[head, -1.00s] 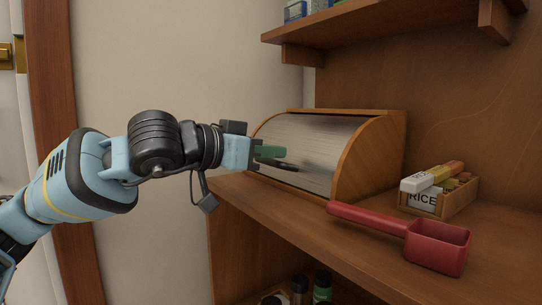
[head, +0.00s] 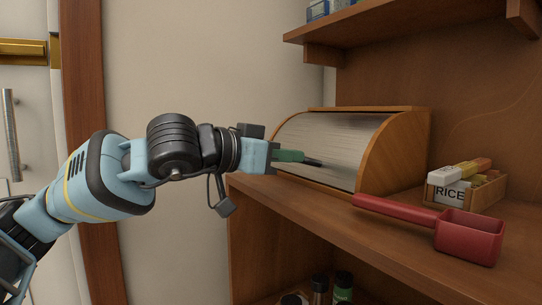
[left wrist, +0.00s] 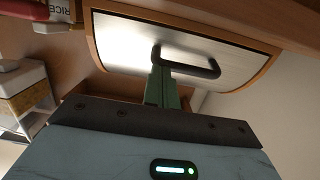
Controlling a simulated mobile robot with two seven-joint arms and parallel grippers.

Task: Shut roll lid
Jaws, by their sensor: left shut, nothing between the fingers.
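The bread box has a brushed-metal roll lid (head: 335,138) between curved wooden sides (head: 405,150). It sits on the shelf in the head view. The metal covers the box's curved front and appears to be down near the base. The lid's dark bar handle (head: 313,162) is partly hidden by my left gripper (head: 292,156). In the left wrist view, the handle (left wrist: 190,66) stands out from the lid (left wrist: 130,40). The green fingers (left wrist: 160,85) are shut and empty, with their tips at the handle's left end; I cannot tell whether they touch it. My right gripper is out of view.
A red scoop (head: 468,235) lies on the shelf (head: 340,215) in front of the box. A wooden rack labelled RICE (head: 465,192) stands to the right. An upper shelf (head: 400,30) hangs above. Several bottles (head: 342,287) stand below.

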